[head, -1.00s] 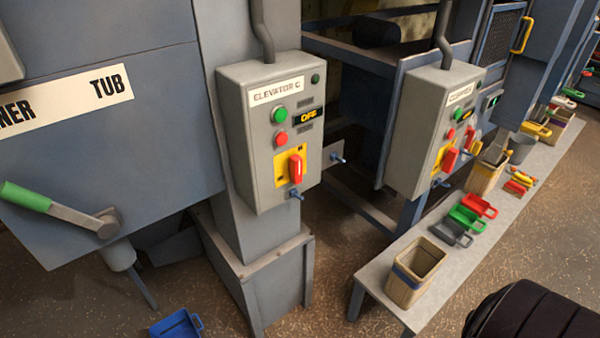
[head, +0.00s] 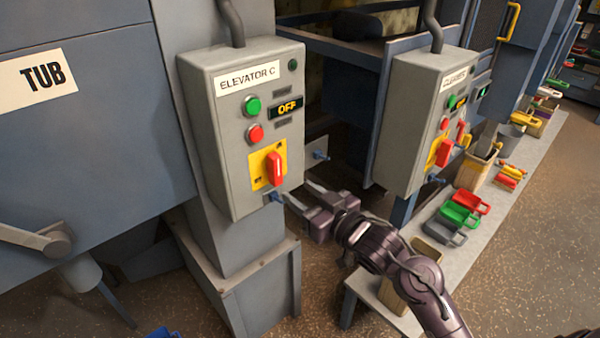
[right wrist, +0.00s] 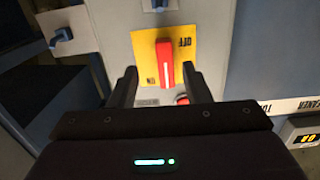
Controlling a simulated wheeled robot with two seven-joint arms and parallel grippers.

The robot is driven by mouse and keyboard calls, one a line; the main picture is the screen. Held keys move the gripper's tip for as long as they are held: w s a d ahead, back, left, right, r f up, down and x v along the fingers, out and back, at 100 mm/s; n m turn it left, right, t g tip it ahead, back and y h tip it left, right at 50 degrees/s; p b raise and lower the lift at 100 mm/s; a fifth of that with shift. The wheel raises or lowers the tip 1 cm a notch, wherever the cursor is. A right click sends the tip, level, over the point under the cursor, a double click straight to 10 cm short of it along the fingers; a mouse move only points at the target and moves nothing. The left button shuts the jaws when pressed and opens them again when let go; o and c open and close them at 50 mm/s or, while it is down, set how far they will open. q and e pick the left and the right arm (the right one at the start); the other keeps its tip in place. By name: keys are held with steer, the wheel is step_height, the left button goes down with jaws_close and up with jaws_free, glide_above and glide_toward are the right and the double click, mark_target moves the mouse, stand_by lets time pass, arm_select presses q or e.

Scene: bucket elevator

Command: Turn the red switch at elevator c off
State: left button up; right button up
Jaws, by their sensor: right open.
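The grey box labelled ELEVATOR C (head: 228,140) carries the red switch (head: 275,168) on a yellow plate (head: 258,166), low on its front. The switch handle stands roughly upright in the head view. My right gripper (head: 298,192) is open and empty, just below and right of the switch. In the right wrist view the switch (right wrist: 165,64) lies between and beyond the open fingers (right wrist: 161,82), apart from them. The plate appears upside down there, with OFF and ON marks. My left gripper is not in view.
Green (head: 252,105) and red (head: 255,133) buttons sit above the switch. A second control box (head: 412,130) stands to the right, above a bench (head: 468,248) with scoops and bins.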

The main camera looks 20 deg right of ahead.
mark_target(279, 169)
steer(key=shift+t, duration=0.3)
steer(key=w+r, duration=0.1)
steer(key=w+a+r+p, duration=0.1)
steer(key=w, duration=0.1)
steer(key=w+a, duration=0.1)
steer(key=w, duration=0.1)
steer(key=shift+w+a+r+p, duration=0.2)
steer(key=shift+r+p, duration=0.15)
steer(key=shift+r, duration=0.05)
steer(key=shift+w+a, duration=0.2)
steer(key=shift+w, duration=0.3)
steer(key=shift+f+y, duration=0.1)
steer(key=shift+y, duration=0.2)
jaws_close()
